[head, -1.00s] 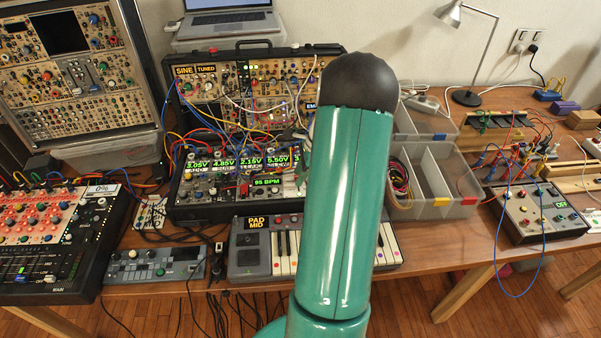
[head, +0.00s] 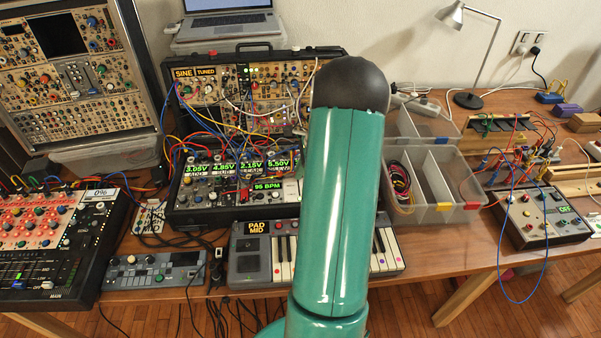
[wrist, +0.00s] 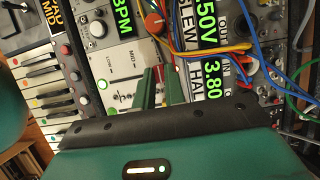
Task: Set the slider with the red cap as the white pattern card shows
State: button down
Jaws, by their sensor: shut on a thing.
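In the wrist view my gripper (wrist: 161,82) has its two green fingers close together over a pale panel (wrist: 120,62) lettered LOW and MID. I cannot clearly make out the white pattern card. In the head view my green arm hides the gripper and the right part of the patched case (head: 190,215).
Loose patch cables (wrist: 215,50) run close to the fingers. A keyboard (head: 262,262) stands in front of the case. A grey divided bin (head: 440,213) is to the right, a mixer (head: 52,250) to the left. A lamp (head: 466,98) stands at the back.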

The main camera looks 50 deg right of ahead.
jog(key=shift+w+d, duration=0.25)
jog(key=shift+d, duration=0.05)
jog(key=shift+r, duration=0.1)
jog(key=c, duration=1.4)
grip_release()
jog(key=shift+c, duration=0.2)
jog(key=shift+a, duration=0.1)
jog(key=shift+s, duration=0.1)
jog(key=v, duration=1.3)
jog(key=shift+d+r, duration=0.2)
jog(key=shift+r, duration=0.1)
